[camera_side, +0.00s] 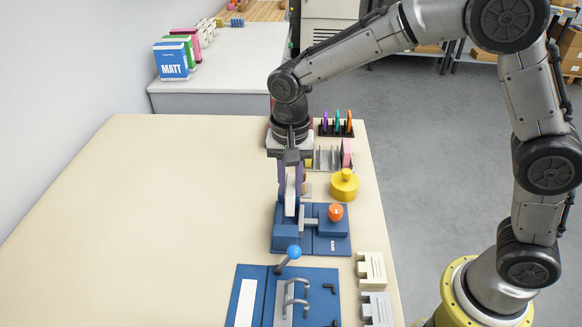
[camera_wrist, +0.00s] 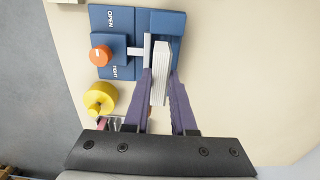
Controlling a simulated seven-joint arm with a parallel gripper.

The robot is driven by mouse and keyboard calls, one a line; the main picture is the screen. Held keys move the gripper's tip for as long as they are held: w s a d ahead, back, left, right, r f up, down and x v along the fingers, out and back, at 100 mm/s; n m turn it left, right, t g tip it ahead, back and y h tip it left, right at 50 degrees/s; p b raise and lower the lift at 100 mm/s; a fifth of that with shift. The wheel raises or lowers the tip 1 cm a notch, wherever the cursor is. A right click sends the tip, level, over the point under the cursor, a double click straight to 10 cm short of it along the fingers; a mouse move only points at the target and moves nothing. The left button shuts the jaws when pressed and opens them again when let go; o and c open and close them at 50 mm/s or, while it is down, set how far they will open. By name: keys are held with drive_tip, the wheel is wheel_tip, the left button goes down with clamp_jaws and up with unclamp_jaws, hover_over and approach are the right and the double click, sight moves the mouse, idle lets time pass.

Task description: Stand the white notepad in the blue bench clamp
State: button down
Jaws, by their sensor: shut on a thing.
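The white notepad (camera_wrist: 161,72) is gripped upright between the two purple fingers of my gripper (camera_wrist: 162,88), seen edge-on from above in the wrist view. In the side view my gripper (camera_side: 291,190) points down over the blue bench clamp (camera_side: 284,240), with the notepad (camera_side: 289,208) below the fingers. The notepad lies over the clamp's gap, beside the grey jaw plate (camera_wrist: 147,46). I cannot tell whether its lower edge touches the clamp bed. The clamp's orange knob (camera_wrist: 100,55) sits between the OPEN and TIGHT labels.
A yellow round weight (camera_side: 345,187) stands just behind the clamp. Behind it are a rack with a pink item (camera_side: 346,152) and a dark rack of coloured pieces. A blue fixture with a blue-balled lever (camera_side: 294,252) stands in front. The table's left side (camera_side: 140,220) is clear.

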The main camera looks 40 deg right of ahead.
sight(291, 185)
drive_tip(key=shift+f, duration=3.05)
drive_tip(key=shift+f, duration=0.6)
drive_tip(key=c, duration=1)
unclamp_jaws()
drive_tip(key=shift+r, duration=5.5)
drive_tip(key=shift+d, duration=0.1)
